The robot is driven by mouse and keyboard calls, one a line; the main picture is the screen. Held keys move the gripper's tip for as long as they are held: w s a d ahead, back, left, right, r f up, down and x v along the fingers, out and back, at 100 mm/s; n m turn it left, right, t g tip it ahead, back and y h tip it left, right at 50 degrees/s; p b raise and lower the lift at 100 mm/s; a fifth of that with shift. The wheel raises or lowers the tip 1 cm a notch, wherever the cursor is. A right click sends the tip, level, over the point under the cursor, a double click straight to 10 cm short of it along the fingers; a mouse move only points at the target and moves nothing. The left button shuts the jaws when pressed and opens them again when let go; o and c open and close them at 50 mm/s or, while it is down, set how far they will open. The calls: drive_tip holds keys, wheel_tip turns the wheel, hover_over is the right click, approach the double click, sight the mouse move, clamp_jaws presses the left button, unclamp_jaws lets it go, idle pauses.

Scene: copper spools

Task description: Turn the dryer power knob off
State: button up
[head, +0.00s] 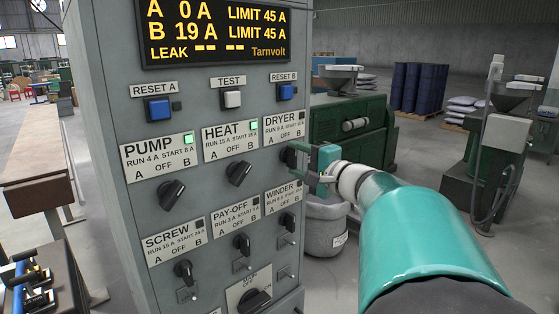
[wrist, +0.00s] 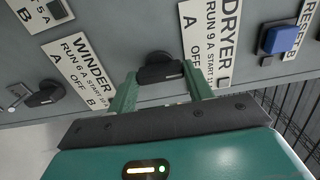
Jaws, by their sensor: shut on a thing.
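The dryer knob is a black rotary knob under the DRYER label (head: 283,128) on a grey control panel (head: 110,110). In the wrist view the dryer knob (wrist: 158,68) sits between the two green fingers of my gripper (wrist: 162,82), beside its label (wrist: 213,45). My gripper (head: 298,160) is shut on the knob. In the head view the gripper hides most of the knob, and I cannot tell for sure which mark it points to. The small dryer lamp (head: 302,115) is dark.
The heat knob (head: 239,173) is left of my gripper and the winder knob (head: 287,221) is below. The pump lamp (head: 188,139) and heat lamp (head: 254,125) glow green. The display (head: 215,30) reads A 0 A, B 19 A. A grey bin (head: 326,228) stands right of the panel.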

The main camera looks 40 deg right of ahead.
drive_tip(key=o, duration=1)
drive_tip(key=s, duration=1.3)
drive_tip(key=shift+s+d, duration=0.2)
drive_tip(key=shift+s, duration=0.2)
drive_tip(key=shift+a, duration=0.1)
